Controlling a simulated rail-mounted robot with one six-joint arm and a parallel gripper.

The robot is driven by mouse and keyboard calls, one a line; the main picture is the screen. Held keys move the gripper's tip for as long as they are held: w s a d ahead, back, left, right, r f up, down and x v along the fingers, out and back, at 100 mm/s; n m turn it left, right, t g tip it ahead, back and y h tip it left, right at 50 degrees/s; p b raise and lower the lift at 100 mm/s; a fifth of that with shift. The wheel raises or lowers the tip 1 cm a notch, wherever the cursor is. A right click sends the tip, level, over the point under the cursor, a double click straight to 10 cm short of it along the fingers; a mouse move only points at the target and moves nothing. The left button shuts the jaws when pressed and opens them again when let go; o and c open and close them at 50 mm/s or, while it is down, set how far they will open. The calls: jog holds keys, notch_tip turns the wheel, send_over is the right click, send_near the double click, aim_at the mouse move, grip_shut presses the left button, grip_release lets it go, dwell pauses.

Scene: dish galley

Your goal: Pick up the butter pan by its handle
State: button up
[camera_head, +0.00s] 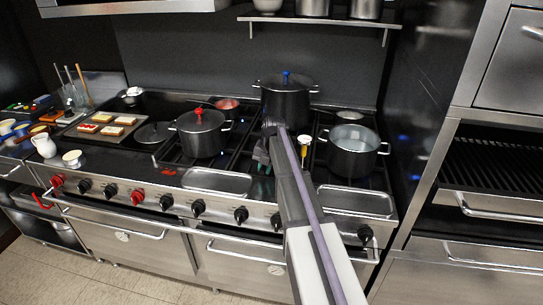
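No pan can be picked out for certain as the butter pan. A small reddish pan (228,104) sits at the back of the range, partly hidden behind the red-knobbed pot, and no handle on it is clear. A dark, low round pan or lid (153,133) lies left of that pot. My arm reaches up from the bottom over the middle of the range. My gripper (262,157) appears at its far end, low over the burners, in front of the blue-knobbed pot. It is small and partly hidden by the arm, so its opening is unclear.
The red-knobbed pot (202,136), blue-knobbed pot (286,101) and open pot (353,153) crowd the burners. A yellow-handled tool (304,148) stands near the arm. A tray of food (86,126) and a white jug (43,145) are left. A shelf (318,20) hangs above.

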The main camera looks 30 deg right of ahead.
grip_shut()
notch_tip(320, 180, up, 24)
jog(key=p, duration=2.4)
